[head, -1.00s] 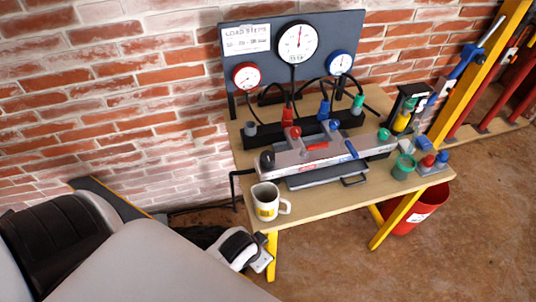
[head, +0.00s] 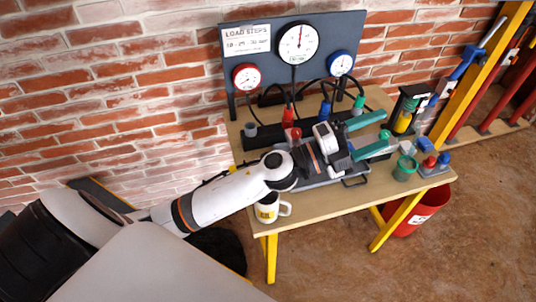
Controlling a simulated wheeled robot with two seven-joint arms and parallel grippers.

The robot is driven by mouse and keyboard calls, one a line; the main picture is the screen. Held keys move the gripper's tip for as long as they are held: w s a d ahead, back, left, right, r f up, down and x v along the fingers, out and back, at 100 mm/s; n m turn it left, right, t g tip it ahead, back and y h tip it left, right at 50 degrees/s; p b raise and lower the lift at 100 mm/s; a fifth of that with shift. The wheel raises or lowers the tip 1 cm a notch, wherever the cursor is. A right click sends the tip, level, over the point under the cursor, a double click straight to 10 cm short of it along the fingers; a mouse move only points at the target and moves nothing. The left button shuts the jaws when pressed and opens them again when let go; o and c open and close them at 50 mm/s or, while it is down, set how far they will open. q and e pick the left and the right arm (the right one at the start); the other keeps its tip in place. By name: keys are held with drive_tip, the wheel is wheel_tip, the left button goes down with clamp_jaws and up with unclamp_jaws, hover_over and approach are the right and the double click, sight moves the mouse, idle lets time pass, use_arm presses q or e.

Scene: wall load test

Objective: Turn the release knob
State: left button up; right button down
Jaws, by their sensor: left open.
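The green release knob (head: 384,134) is at the right end of the grey hand pump on the bench. My left gripper (head: 387,130) reaches over the pump from the left, with its two green fingers spread apart. The knob shows between the fingertips, one finger on the far side and one on the near side. I cannot tell whether either finger touches it. My left wrist and hand hide most of the pump body. My right gripper is not in view.
A gauge board (head: 262,50) with dials stands behind the pump, with hoses in front. A mug (head: 267,209) stands below my forearm at the front left. A green cup (head: 404,169) and a tray of coloured caps (head: 434,168) are at the right. A red bucket (head: 418,213) is beside the bench.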

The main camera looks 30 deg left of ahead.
use_arm(q)
drive_tip(key=a+f+m+g+y, duration=0.4)
drive_tip(key=f+m+g, duration=0.8)
drive_tip(key=m+g, duration=0.25)
drive_tip(key=w+a+f+g+y, duration=0.1)
drive_tip(key=w+a+g+y, duration=0.1)
drive_tip(key=a+y, duration=1.4)
drive_tip(key=a+f+h, duration=0.1)
drive_tip(key=f, duration=0.2)
drive_tip(key=a+f+h+p, duration=0.1)
drive_tip(key=a+f+h, duration=0.1)
drive_tip(key=f, duration=0.2)
drive_tip(key=a+f+h+p, duration=0.1)
drive_tip(key=a+f+h, duration=0.1)
drive_tip(key=f, duration=0.2)
drive_tip(key=shift+s+f+n+t, duration=0.1)
drive_tip(key=shift+f+n+t, duration=0.15)
drive_tip(key=shift+c, duration=0.5)
drive_tip(key=c, duration=0.9)
